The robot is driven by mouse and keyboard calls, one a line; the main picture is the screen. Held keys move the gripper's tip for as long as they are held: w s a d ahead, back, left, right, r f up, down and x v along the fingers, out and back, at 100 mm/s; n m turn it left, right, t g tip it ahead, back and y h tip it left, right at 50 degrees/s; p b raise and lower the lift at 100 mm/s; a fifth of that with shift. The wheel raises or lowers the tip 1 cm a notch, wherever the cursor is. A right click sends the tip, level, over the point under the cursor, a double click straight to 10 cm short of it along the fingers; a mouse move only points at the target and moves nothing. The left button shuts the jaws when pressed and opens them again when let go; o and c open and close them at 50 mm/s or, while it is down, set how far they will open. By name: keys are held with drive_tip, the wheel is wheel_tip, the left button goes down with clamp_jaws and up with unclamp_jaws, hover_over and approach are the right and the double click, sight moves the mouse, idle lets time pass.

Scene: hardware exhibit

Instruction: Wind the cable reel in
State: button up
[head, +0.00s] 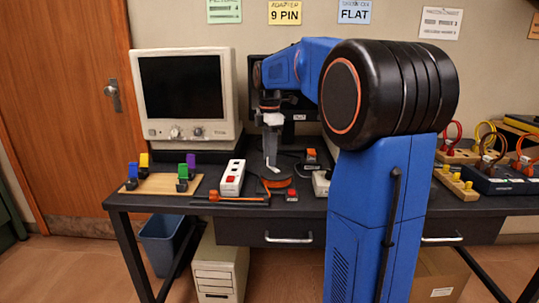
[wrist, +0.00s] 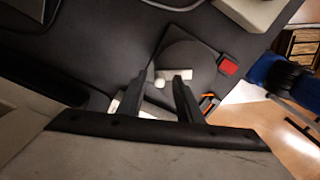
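The cable reel (head: 277,183) sits on the dark bench, with orange cable around its lower edge. In the wrist view it shows as a dark disc (wrist: 190,55) with a white crank (wrist: 180,75) on top, ending in a rounded knob (wrist: 159,79). My gripper (head: 270,160) points down just above the reel. In the wrist view my gripper's two fingers (wrist: 162,80) stand apart, one to each side of the white knob, with a gap showing beside it. Whether either finger touches the knob is unclear. Part of the reel is hidden behind the fingers.
A red button block (head: 292,195) stands beside the reel. A wooden block with coloured clips (head: 160,183) and a monitor (head: 186,95) stand farther left. Cable boards (head: 500,175) fill the right.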

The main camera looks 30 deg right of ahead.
clamp_jaws()
